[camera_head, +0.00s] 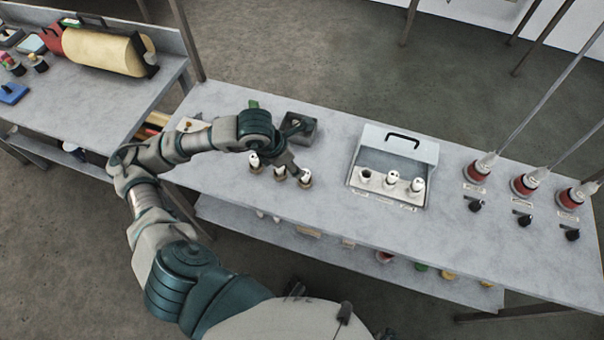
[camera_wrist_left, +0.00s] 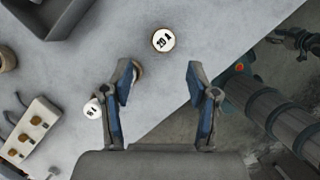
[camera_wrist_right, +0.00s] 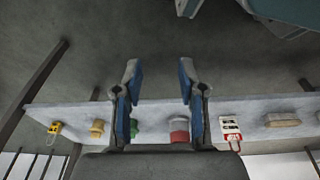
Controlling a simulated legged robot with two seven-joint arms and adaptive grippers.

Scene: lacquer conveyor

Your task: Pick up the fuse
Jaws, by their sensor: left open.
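Several white fuses with brown bases stand in a row on the grey table: a left one (camera_head: 253,161), a middle one (camera_head: 280,172) and a right one (camera_head: 305,176). My left gripper (camera_head: 290,162) is above this row, pointing down. In the left wrist view the left gripper (camera_wrist_left: 160,80) is open and empty. A fuse marked 20 A (camera_wrist_left: 163,40) lies ahead of the gap between its fingers. Another fuse (camera_wrist_left: 92,108) is left of the left finger, and one is mostly hidden behind that finger. My right gripper (camera_wrist_right: 158,85) is open and empty.
An open fuse box (camera_head: 377,196) with a raised lid and white holders stands right of the row. A dark grey box (camera_head: 313,139) stands behind my left gripper. Red insulators (camera_head: 477,172) and black knobs (camera_head: 475,206) are at the right. A lower shelf (camera_wrist_right: 75,112) carries small items.

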